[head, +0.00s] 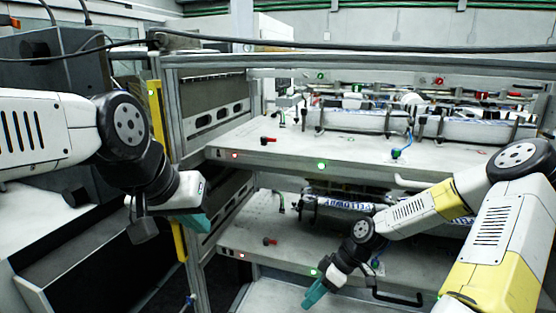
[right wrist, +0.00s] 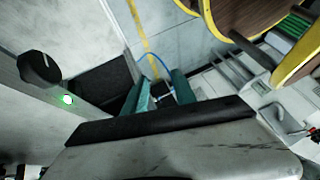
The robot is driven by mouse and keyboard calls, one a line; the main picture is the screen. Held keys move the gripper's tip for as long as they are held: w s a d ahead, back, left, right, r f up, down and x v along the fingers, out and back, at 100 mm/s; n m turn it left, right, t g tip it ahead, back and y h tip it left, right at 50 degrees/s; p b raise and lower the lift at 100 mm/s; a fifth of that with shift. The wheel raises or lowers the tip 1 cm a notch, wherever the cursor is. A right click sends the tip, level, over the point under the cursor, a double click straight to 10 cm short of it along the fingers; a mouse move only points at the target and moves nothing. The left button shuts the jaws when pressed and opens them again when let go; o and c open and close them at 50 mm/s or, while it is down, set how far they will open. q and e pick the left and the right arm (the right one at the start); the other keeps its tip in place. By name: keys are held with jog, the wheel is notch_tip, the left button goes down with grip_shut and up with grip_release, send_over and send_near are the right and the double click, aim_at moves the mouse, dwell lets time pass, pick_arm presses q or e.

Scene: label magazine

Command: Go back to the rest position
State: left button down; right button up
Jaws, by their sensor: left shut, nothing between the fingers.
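My left gripper (head: 200,222) has teal fingers and is shut and empty. It hangs at the left, in front of the rack's yellow-marked left post. My right gripper (head: 315,293), also teal-fingered, points down and left in front of the lower shelf's front edge. In the right wrist view my right gripper (right wrist: 160,92) shows its two teal fingers apart, with no held object visible between them. The rest position itself is not marked in the views.
A metal rack has an upper shelf (head: 237,143) and a lower shelf (head: 280,233), with red and green lights on their front edges. White label rolls (head: 360,120) lie on the upper shelf. A black handle (head: 397,299) is near my right gripper. A dark machine (head: 50,75) stands at the left.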

jog(key=s+d+r+m+t+h, duration=0.1)
jog(key=s+d+r+m+h, duration=0.2)
jog(key=r, duration=0.5)
jog(key=d+r+m+t+h, duration=0.1)
jog(key=d+r+m+h, duration=0.25)
jog(key=r, duration=0.55)
jog(key=s+r+m+t, duration=0.2)
jog(key=s+r, duration=0.3)
jog(key=r, duration=0.3)
jog(key=s+a+r+m+t+y, duration=0.1)
jog(key=s+r+m+t, duration=0.2)
jog(key=r, duration=0.5)
jog(key=shift+s+a+r+m, duration=0.3)
jog(key=shift+s+r+m, duration=0.1)
jog(key=shift+s+m, duration=0.45)
jog(key=shift+y, duration=0.25)
